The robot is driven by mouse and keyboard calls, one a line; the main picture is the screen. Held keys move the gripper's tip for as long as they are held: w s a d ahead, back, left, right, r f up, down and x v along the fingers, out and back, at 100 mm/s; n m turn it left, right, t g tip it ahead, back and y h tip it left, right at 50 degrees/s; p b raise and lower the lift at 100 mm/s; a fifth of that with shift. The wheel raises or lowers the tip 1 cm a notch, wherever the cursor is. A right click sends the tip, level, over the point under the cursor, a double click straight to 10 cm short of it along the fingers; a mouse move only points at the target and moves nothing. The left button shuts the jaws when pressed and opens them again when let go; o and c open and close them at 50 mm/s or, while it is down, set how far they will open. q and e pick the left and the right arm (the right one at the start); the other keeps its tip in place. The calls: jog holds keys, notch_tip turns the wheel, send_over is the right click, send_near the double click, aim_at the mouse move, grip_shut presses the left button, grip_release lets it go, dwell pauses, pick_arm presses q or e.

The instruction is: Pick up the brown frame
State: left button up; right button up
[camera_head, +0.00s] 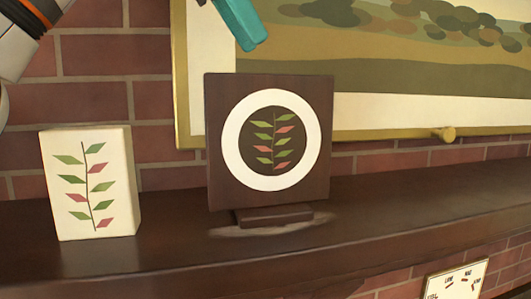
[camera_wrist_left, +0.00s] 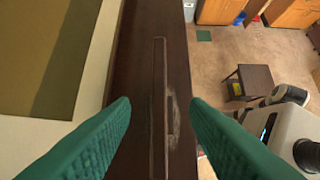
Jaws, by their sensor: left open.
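The brown frame (camera_head: 269,140) is a square dark wood plate with a white ring around a green and red leaf sprig. It stands upright on a small foot on the dark wooden shelf (camera_head: 350,210). A teal finger of my left gripper (camera_head: 240,22) shows above the frame at the top edge of the head view, apart from it. In the left wrist view my left gripper (camera_wrist_left: 160,108) is open, its fingers wide apart. The thin top edge of the brown frame (camera_wrist_left: 160,75) runs between them, seen from above. Nothing is held. My right gripper is not in view.
A cream block with a leaf sprig (camera_head: 92,183) stands on the shelf left of the frame. A large gold-edged landscape picture (camera_head: 400,75) hangs close behind on the brick wall. The shelf right of the frame is clear. A white sign (camera_head: 456,281) is lower right.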

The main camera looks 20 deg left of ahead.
aim_at(269, 74)
pick_arm(q)
jog(key=x, duration=0.3)
jog(key=shift+w+d+f, duration=0.15)
jog(key=shift+d+f, duration=0.1)
jog(key=shift+d, duration=0.1)
jog(key=shift+w+a+f, duration=0.15)
jog(key=shift+a+f, duration=0.05)
jog(key=shift+f, duration=0.15)
jog(key=p+x, duration=0.2)
jog(key=x, duration=0.2)
jog(key=shift+f, duration=0.2)
jog(key=shift+d+f, duration=0.1)
jog(key=shift+f, duration=0.25)
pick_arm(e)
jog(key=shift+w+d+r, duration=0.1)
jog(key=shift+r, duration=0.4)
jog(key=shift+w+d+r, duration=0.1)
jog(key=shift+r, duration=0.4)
pick_arm(q)
jog(key=shift+c, duration=0.2)
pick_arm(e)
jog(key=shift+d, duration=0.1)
pick_arm(q)
grip_shut()
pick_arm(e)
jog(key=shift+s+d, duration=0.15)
pick_arm(q)
jog(key=shift+r, duration=0.15)
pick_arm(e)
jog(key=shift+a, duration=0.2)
